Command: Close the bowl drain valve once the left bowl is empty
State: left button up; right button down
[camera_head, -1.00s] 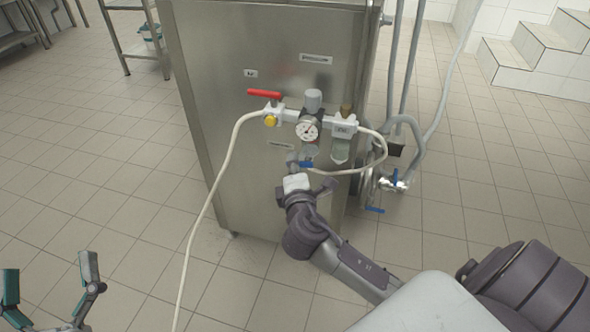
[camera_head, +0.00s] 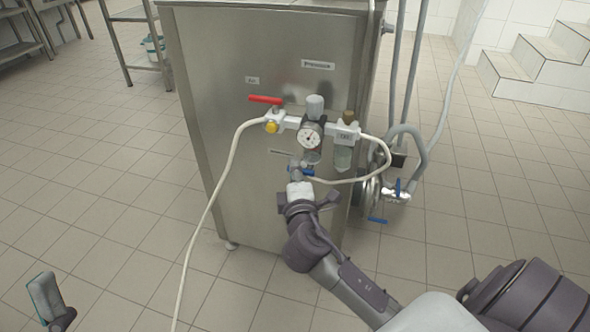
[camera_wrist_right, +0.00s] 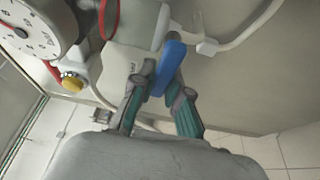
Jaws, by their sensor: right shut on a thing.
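A valve with a blue handle (camera_head: 306,172) sits low on the steel cabinet's front, below the pressure gauge. My right gripper (camera_head: 298,178) is at this handle. In the right wrist view the blue handle (camera_wrist_right: 168,68) stands tilted between the fingers of my right gripper (camera_wrist_right: 166,92), which is shut on it. No bowl is in view, so I cannot tell whether the left bowl is empty.
The steel cabinet (camera_head: 225,105) carries a red lever (camera_head: 265,99), a gauge (camera_head: 311,136) and a pale hose (camera_head: 211,200) running down to the floor. Grey pipes and another blue-handled valve (camera_head: 397,187) are at its right. The tiled floor around is mostly clear.

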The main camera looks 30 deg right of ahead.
jog(key=c, duration=1.1)
grip_release()
jog(key=shift+c, duration=0.2)
jog(key=shift+s, duration=0.1)
jog(key=v, duration=1.2)
